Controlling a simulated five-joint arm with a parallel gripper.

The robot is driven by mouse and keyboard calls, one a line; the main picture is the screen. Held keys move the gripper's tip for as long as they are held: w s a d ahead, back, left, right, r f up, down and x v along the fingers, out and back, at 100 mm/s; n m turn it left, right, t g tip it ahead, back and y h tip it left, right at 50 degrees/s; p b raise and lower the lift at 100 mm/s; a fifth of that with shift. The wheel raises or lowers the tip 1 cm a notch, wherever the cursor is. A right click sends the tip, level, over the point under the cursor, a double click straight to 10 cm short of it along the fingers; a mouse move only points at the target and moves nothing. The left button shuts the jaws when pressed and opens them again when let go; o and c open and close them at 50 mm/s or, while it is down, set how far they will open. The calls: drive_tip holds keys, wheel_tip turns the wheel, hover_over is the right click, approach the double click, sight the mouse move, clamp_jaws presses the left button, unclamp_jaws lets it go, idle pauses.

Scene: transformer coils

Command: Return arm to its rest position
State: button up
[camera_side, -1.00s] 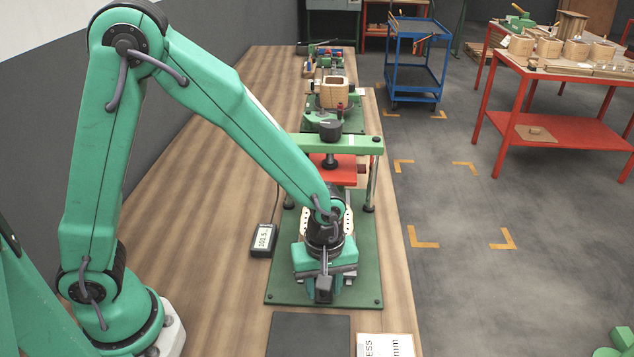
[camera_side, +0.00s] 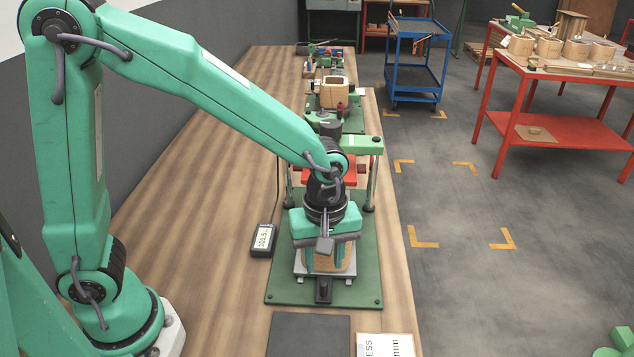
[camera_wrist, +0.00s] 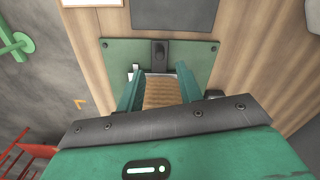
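My gripper (camera_side: 328,262) points down over the green press base (camera_side: 285,291). Its two green fingers stand apart on either side of a tan wooden coil (camera_side: 330,261), low over a grey plate (camera_side: 350,272). In the wrist view the fingers, with my gripper (camera_wrist: 161,75) between them, flank the ribbed tan coil (camera_wrist: 162,90). I read the gripper as open, though any contact at the fingertips is hard to see. My arm reaches from the left, bent high at the elbow. The coil's lower part is partly hidden by the fingers.
The press's green crossbar (camera_side: 362,144) and posts stand just behind my gripper. A small display box (camera_side: 263,239) sits left of the base. A dark mat (camera_side: 308,335) and a printed card (camera_side: 385,346) lie in front. Open bench lies to the left.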

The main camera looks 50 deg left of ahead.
idle(0.3)
drive_tip(key=s+a+r+m+t, duration=0.5)
drive_tip(key=s+a+r+m, duration=0.5)
drive_tip(key=a+r+m, duration=0.2)
drive_tip(key=shift+a+r+t, duration=0.3)
drive_tip(key=shift+a+r, duration=0.7)
drive_tip(key=shift+a, duration=0.35)
drive_tip(key=shift+s, duration=0.1)
idle(0.7)
